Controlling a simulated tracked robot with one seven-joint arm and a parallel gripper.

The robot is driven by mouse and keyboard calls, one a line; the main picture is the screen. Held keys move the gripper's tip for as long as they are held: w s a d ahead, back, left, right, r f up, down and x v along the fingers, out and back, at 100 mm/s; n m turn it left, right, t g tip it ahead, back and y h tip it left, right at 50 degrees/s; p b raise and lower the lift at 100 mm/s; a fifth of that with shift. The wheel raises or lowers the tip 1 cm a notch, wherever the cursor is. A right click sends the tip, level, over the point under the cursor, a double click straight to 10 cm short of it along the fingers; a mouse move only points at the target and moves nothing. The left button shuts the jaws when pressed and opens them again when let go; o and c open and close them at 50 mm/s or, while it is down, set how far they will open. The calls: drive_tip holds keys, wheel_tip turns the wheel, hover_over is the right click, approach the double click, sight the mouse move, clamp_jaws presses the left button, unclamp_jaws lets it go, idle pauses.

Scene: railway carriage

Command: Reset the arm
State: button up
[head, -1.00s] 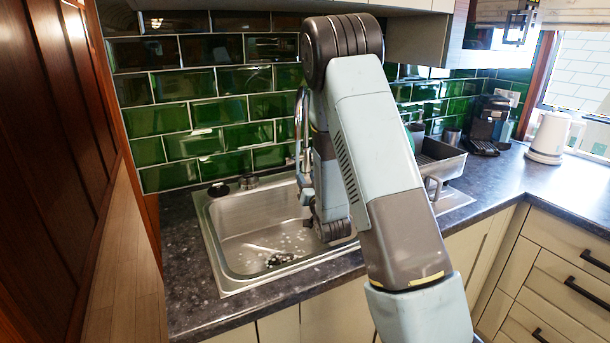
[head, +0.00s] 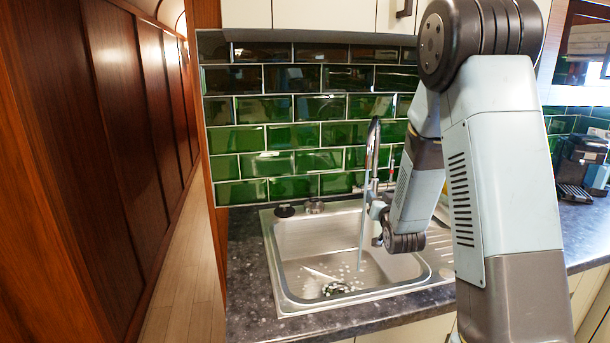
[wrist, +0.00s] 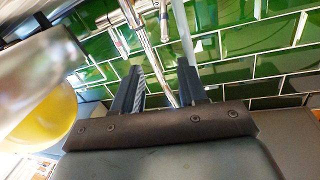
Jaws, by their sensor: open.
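My arm stands across the right half of the head view, bent over at the top, its wrist hanging above the sink (head: 290,262). My gripper (wrist: 160,82) shows in the wrist view with its two dark fingers apart and nothing between them. Behind the fingers is the chrome tap (wrist: 145,45), close to them; I cannot tell whether they touch it. In the head view the tap (head: 373,150) rises just left of my wrist, and a thin pale stream seems to fall from it into the basin.
Green tiles (head: 290,135) back the dark worktop (head: 250,290), with cupboards (head: 300,14) above. A dark wood wall (head: 110,130) and narrow floor (head: 190,270) lie left. A coffee machine (head: 588,165) stands far right. A blurred yellow round thing (wrist: 45,118) is close to the wrist camera.

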drive_tip(key=s+r+g, duration=0.6)
drive_tip(key=s+r, duration=0.4)
drive_tip(key=s, duration=0.3)
drive_tip(key=s+r+n+g, duration=0.1)
drive_tip(key=s+r+g, duration=0.2)
drive_tip(key=s, duration=2.3)
drive_tip(key=g, duration=0.3)
drive_tip(key=shift+a+r+n, duration=0.2)
drive_tip(key=shift+a+n, duration=0.1)
drive_tip(key=shift+a, duration=0.05)
drive_tip(key=shift+s, duration=0.1)
